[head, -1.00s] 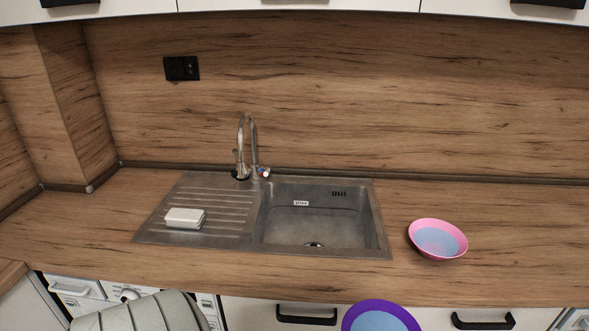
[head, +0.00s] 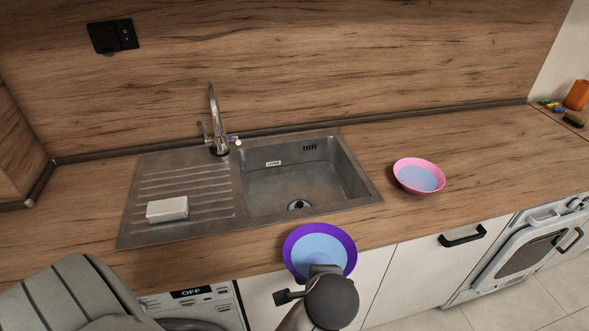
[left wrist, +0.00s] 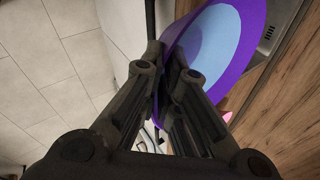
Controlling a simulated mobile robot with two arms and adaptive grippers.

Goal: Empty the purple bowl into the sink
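The purple bowl (head: 291,239) holds something light blue and is in front of the counter's front edge, just below the sink (head: 374,197) in the head view. My left gripper (head: 322,268) is shut on the near side of its rim. In the left wrist view the two fingers (left wrist: 168,62) pinch the bowl wall, and the bowl (left wrist: 252,52) fills the upper right. The sink basin is empty, with its drain visible. My right gripper is in neither view.
A pink bowl (head: 402,184) with light blue contents stands on the counter right of the sink. A tap (head: 215,125) rises behind the basin. A pale block (head: 167,209) lies on the drainboard. Small items and an orange object (head: 577,95) are at the far right.

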